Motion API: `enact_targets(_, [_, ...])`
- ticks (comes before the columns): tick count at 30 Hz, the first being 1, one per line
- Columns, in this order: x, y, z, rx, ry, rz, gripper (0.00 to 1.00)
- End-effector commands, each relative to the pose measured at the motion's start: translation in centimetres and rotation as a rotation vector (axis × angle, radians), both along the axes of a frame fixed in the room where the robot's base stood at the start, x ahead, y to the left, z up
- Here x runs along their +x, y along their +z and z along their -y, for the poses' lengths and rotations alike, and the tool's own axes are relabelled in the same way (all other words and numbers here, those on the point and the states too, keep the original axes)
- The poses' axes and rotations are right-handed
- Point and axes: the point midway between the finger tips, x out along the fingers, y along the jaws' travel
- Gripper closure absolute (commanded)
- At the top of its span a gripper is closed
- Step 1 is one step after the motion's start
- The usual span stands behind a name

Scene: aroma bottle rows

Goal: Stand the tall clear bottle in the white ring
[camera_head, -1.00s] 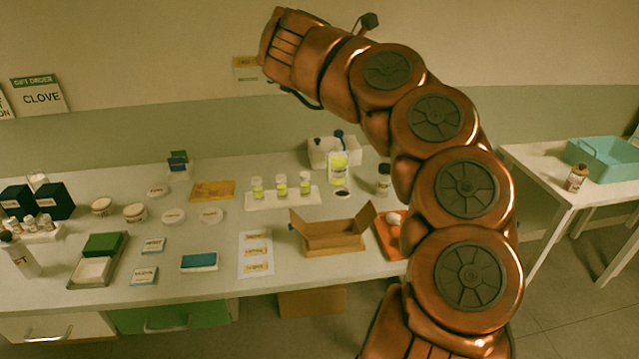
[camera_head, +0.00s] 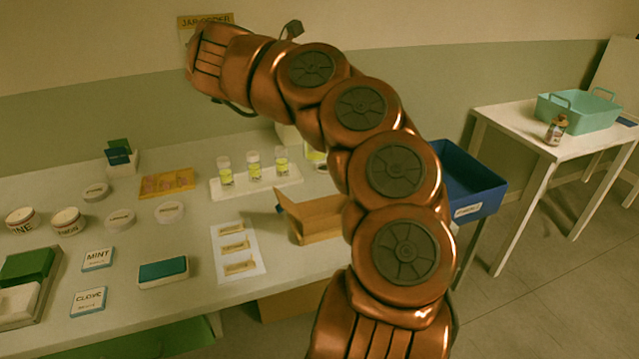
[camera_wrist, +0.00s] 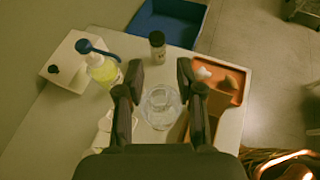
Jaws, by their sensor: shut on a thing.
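My gripper (camera_wrist: 160,76) shows in the wrist view, its two dark fingers either side of a clear, round glass-like thing, seen from above. I take this to be the tall clear bottle (camera_wrist: 160,107); the gripper is shut on it. Its base and its height above the table cannot be judged. In the head view my arm fills the middle, and neither the gripper nor the held bottle can be made out. I cannot pick out the white ring for certain in either view.
A pump bottle (camera_wrist: 103,70), a dark-capped jar (camera_wrist: 157,47) and an orange tray (camera_wrist: 222,78) stand near the gripper. A white rack (camera_head: 240,187) holds three small bottles. An open cardboard box (camera_head: 308,220) is beside my arm. A blue bin (camera_head: 472,183) stands off the table's right end.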

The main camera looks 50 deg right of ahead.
Motion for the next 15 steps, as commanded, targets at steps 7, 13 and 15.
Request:
enact_targets(7, [0.0, -9.9, 0.1, 0.001, 0.001, -0.003, 1.0])
enact_targets(13, [-0.1, -15.4, 0.0, -0.001, 0.003, -0.002, 1.0])
enact_targets(15, [-0.1, -16.6, -0.1, -0.001, 0.003, -0.001, 1.0])
